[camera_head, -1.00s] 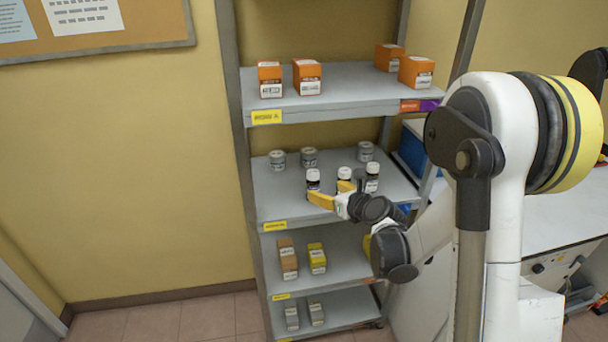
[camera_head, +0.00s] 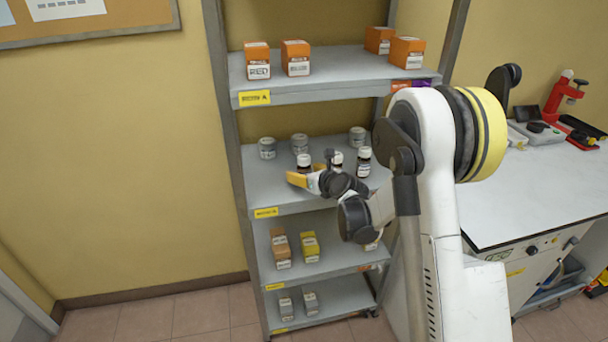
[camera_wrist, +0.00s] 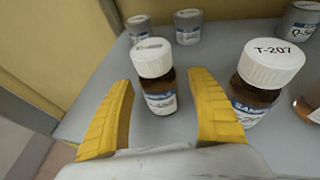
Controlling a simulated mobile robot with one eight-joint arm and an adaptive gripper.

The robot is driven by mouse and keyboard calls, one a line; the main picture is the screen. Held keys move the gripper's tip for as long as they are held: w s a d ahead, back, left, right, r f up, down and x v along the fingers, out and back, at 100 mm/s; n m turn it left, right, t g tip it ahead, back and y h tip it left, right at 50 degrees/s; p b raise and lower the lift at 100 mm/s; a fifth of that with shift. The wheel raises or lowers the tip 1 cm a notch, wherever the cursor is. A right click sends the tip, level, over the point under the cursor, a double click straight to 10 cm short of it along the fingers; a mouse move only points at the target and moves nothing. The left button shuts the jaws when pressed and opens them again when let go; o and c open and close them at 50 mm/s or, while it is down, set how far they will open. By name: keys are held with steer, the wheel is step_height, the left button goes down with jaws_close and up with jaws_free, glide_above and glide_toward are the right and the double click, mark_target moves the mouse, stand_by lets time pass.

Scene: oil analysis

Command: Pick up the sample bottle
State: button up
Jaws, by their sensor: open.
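Three brown sample bottles with white caps stand in the front row on the rack's second shelf from the top: a left bottle (camera_head: 303,160), a middle one (camera_head: 337,158) and a right one (camera_head: 363,162). My gripper (camera_head: 305,175) is open at the left bottle. In the wrist view, its yellow fingers (camera_wrist: 158,80) stand on either side of this bottle (camera_wrist: 155,88), apart from it. Its label is too blurred to read. A bottle marked T-207 on its cap (camera_wrist: 268,65) stands just right of the right finger. The arm partly hides the middle bottle in the head view.
Several grey containers (camera_head: 267,148) stand behind the bottles. The shelf above (camera_head: 340,90) carries orange boxes (camera_head: 296,58); the shelf below holds orange and yellow boxes (camera_head: 309,246). A rack post (camera_head: 222,130) stands at left, and a white workbench (camera_head: 520,190) at right.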

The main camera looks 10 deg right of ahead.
steer(key=c, duration=1.3)
steer(key=shift+c, duration=0.2)
